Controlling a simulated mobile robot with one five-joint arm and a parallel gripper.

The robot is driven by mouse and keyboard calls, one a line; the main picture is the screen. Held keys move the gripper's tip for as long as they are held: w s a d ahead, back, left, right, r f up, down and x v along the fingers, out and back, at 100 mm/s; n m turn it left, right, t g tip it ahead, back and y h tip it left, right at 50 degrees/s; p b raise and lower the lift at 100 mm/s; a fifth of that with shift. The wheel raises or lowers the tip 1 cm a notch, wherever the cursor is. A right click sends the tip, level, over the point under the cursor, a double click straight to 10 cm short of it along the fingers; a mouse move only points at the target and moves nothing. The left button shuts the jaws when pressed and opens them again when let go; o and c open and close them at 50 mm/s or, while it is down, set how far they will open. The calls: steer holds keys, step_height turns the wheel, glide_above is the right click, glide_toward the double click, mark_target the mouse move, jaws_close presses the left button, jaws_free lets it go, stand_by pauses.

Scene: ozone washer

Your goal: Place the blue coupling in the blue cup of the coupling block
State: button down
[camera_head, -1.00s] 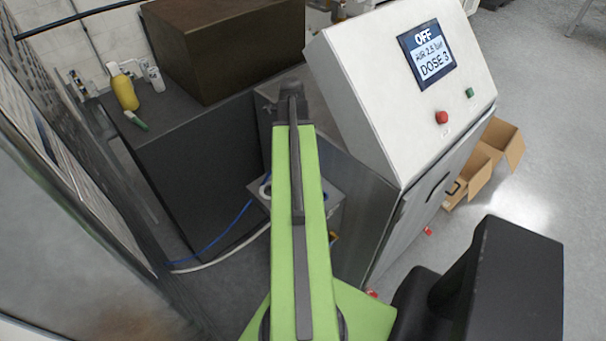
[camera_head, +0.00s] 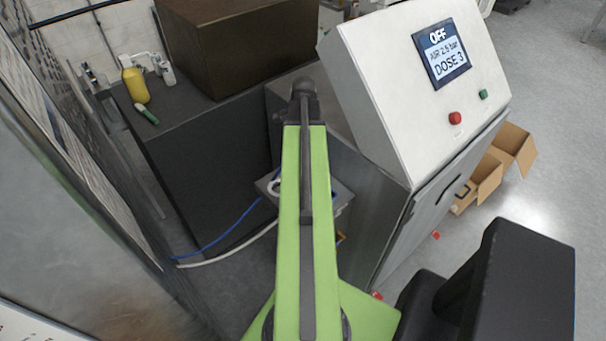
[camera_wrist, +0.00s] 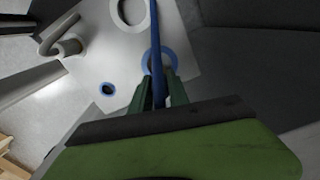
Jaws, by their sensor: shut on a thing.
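My gripper (camera_wrist: 158,88) is shut on the blue coupling, and its green fingers show in the wrist view. A blue hose (camera_wrist: 154,25) runs up the picture from between the fingers. The coupling itself is mostly hidden by the fingers. The light grey coupling block (camera_wrist: 95,65) lies beyond the fingers. Its blue cup (camera_wrist: 149,57) is a blue ring partly covered by the hose and fingertips. I cannot tell whether the coupling touches it. In the head view my arm covers the gripper and much of the block (camera_head: 265,184).
A white-ringed cup (camera_wrist: 117,14), a smaller blue-ringed hole (camera_wrist: 108,89) and a grey curved fitting (camera_wrist: 68,47) are on the block. A white hose (camera_head: 225,254) trails at left. The control cabinet (camera_head: 375,90) stands close on the right, a dark cabinet (camera_head: 205,150) on the left.

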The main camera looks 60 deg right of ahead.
step_height(320, 180, down, 8)
steer(key=b, duration=0.6)
steer(key=shift+r, duration=0.1)
steer(key=shift+r+p, duration=0.3)
steer(key=shift+f, duration=0.25)
steer(key=c, duration=1.3)
jaws_free()
steer(key=shift+o, duration=0.2)
steer(key=shift+r, duration=0.1)
step_height(320, 180, up, 12)
steer(key=p, duration=1.2)
steer(key=shift+r, duration=0.25)
steer(key=shift+f, duration=0.1)
